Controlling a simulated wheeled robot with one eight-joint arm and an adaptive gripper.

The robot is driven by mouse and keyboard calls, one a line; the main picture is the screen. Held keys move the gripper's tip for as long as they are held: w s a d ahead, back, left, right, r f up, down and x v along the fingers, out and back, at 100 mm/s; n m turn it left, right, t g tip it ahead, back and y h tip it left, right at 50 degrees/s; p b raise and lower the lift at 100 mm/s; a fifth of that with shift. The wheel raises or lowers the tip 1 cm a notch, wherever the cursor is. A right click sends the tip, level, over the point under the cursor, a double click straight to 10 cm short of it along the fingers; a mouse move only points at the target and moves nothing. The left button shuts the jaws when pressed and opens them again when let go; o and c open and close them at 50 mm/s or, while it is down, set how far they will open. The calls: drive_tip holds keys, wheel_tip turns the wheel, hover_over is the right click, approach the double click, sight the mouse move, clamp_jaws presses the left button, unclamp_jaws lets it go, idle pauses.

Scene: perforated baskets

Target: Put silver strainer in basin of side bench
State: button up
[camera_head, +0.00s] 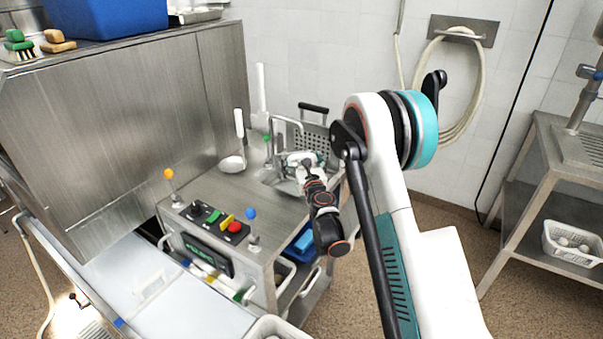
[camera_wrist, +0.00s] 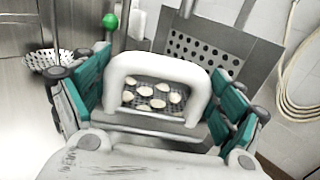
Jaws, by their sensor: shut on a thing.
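My gripper (camera_head: 304,162) is over the basin (camera_head: 268,179) of the side bench (camera_head: 200,190). In the wrist view its teal fingers (camera_wrist: 160,100) are shut on a white arch-shaped piece (camera_wrist: 157,66). Through the arch a dark perforated surface with several pale ovals shows; I cannot tell whether it belongs to the held piece. A silver perforated bowl, looking like a strainer (camera_wrist: 48,61), lies at the left of the wrist view. In the head view it is the silver bowl with a white upright handle (camera_head: 232,164), left of the basin and apart from my gripper.
A perforated metal plate with a black handle (camera_head: 318,133) stands behind the basin. A control panel with coloured knobs (camera_head: 215,222) is at the bench front. A tall steel cabinet (camera_head: 120,120) stands left. A rack with a white basket (camera_head: 572,243) is at right.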

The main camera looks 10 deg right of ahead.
sight(302, 168)
drive_tip(key=shift+f+b, duration=0.55)
drive_tip(key=shift+f, duration=1)
drive_tip(key=shift+d, duration=0.1)
drive_tip(key=shift+f, duration=0.35)
drive_tip(key=shift+f, duration=0.3)
drive_tip(key=o, duration=1.4)
drive_tip(key=shift+r, duration=0.1)
